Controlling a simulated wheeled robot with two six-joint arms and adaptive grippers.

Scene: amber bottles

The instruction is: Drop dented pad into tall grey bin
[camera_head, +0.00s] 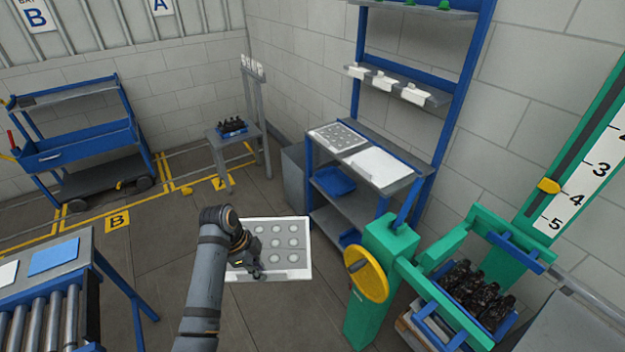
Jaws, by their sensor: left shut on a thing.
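The dented pad (290,231) is a flat white-edged sheet with a grey face and rows of round dents. My left gripper (252,266) is shut on its left side and holds it in front of me, over the floor in the picture. The jaws and arm cover part of the pad's left side. The tall grey bin (293,171) stands beyond the pad, against the left side of the blue-framed shelf unit; its inside is hard to see. My right gripper is not in view.
A green stand (385,270) with a yellow wheel and a crate of dark bottles (478,292) is at right. A roller table (45,315) is at left. Floor between is clear.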

